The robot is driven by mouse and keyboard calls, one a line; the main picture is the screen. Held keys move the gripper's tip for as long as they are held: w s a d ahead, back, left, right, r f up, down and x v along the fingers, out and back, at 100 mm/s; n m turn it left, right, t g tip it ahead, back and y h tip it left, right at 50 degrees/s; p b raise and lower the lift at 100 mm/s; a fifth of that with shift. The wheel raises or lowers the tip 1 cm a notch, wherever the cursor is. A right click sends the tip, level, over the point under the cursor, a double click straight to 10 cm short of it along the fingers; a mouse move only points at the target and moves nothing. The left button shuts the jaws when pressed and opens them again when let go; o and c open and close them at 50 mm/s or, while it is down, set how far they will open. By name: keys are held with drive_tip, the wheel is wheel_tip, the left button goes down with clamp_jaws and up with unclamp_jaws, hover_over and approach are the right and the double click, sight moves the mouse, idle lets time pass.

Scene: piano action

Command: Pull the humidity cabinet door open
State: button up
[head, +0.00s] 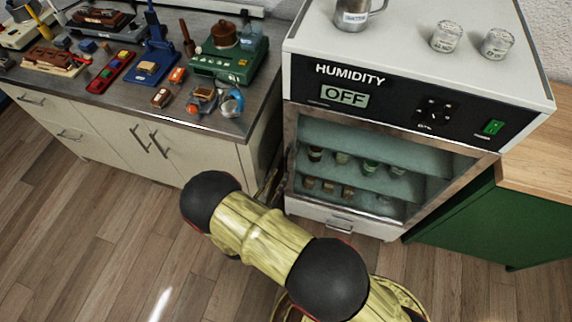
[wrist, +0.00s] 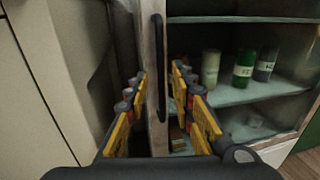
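The humidity cabinet (head: 360,118) stands at the right in the head view, its display reading OFF. Its glass-fronted door (head: 345,128) appears shut, with shelves and jars showing behind it. In the wrist view, the black vertical door handle (wrist: 160,65) runs down the light door frame strip (wrist: 150,88) at the door's left side. My gripper (wrist: 158,105) is open, one finger to the left and one to the right of the handle and strip. Contact with the handle cannot be made out. In the head view my arm hides most of the gripper.
A workbench (head: 200,152) with tools and small parts stands left of the cabinet, close to its handle side. A green cabinet with a wooden top (head: 480,225) stands at the right. The front floor is clear.

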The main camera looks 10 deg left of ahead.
sight(286, 166)
drive_tip(key=b+x, duration=0.1)
drive_tip(key=x, duration=0.4)
drive_tip(key=shift+w+d, duration=0.1)
drive_tip(key=shift+w, duration=0.25)
drive_tip(key=shift+c, duration=1.3)
drive_tip(key=c, duration=0.4)
